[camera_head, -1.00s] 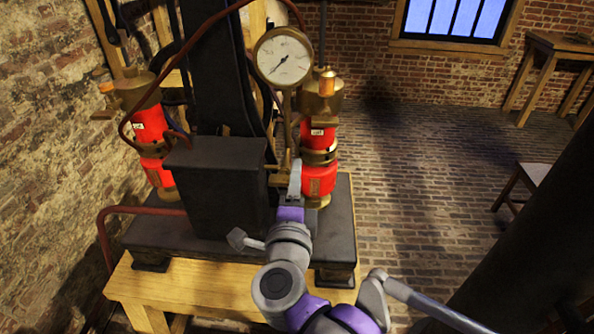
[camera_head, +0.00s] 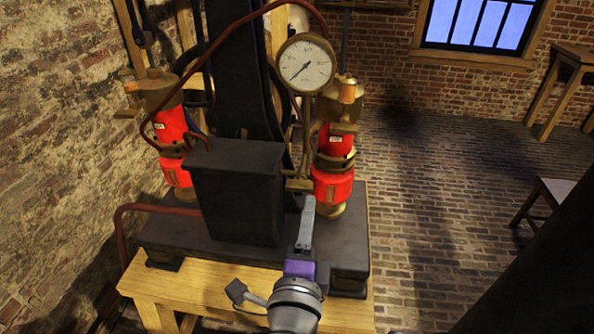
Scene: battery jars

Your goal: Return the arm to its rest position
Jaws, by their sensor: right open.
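My right gripper (camera_head: 307,203) points forward in the middle of the view, with its arm coming up from the bottom edge. It is open and holds nothing that I can see. Its tips are just below and left of the right red jar (camera_head: 333,187), apart from it as far as the picture shows. That jar stands upright in brass fittings on the dark base. A second red jar (camera_head: 172,125) stands in brass fittings at the left. My left gripper is not in view.
The machine has a dark central box (camera_head: 237,190), a pressure gauge (camera_head: 305,64) and red hoses (camera_head: 150,207). Its dark base sits on a wooden table (camera_head: 200,288). A brick wall is close on the left. The brick floor (camera_head: 420,200) at the right is open, with a stool (camera_head: 545,200) beyond.

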